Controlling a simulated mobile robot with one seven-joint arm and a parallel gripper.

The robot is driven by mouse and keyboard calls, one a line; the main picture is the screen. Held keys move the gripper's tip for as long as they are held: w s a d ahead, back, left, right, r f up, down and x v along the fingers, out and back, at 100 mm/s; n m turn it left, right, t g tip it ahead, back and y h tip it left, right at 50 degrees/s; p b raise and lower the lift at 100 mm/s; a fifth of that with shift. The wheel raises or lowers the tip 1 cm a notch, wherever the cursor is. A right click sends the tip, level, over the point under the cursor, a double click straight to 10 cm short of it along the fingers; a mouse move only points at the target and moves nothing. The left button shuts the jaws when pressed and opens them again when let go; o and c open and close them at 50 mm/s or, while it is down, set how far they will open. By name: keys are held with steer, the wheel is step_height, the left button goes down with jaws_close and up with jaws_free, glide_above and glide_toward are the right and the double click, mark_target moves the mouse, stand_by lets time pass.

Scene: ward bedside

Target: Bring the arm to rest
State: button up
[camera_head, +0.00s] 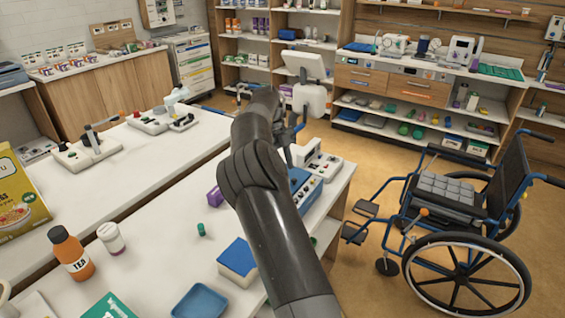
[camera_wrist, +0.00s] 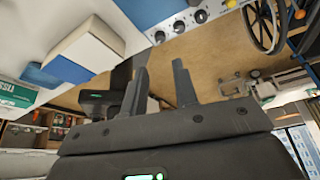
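My arm (camera_head: 278,230) reaches from the bottom of the head view up and away over the right part of the near white counter (camera_head: 150,240). Its far end bends beside the counter's far right edge, and the gripper is not clear there. In the wrist view my gripper (camera_wrist: 160,66) shows two dark fingers standing apart, with nothing between them. The fingers are over open space, with brown floor behind them. The wrist picture looks turned over, with the counter along its top.
An orange tea bottle (camera_head: 71,254) stands left. A wheelchair (camera_head: 450,220) stands right. Floor (camera_head: 370,165) is clear between counter and wheelchair.

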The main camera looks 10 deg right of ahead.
steer(key=s+d+r+n+t+y, duration=0.2)
steer(key=s+r+n, duration=0.45)
steer(key=s, duration=0.25)
steer(key=s+d+r+n+t+y, duration=0.1)
steer(key=s+r+n+t+y, duration=0.1)
steer(key=s+r+n, duration=0.65)
steer(key=s+a+f+n+t, duration=0.1)
steer(key=s+a+n+t, duration=0.1)
steer(key=s+n, duration=0.3)
steer(key=s+a+f+n+t+h, duration=0.1)
steer(key=s+n, duration=0.4)
steer(key=s, duration=0.6)
steer(key=s+a+f+n+t, duration=0.2)
steer(key=s+n, duration=0.3)
steer(key=s, duration=0.3)
steer(key=shift+s+a+f+t+h, duration=0.3)
steer(key=shift+s+a+f+h, duration=0.1)
steer(key=shift+a+f, duration=0.4)
steer(key=shift+w+r, duration=0.1)
steer(key=shift+r, duration=0.1)
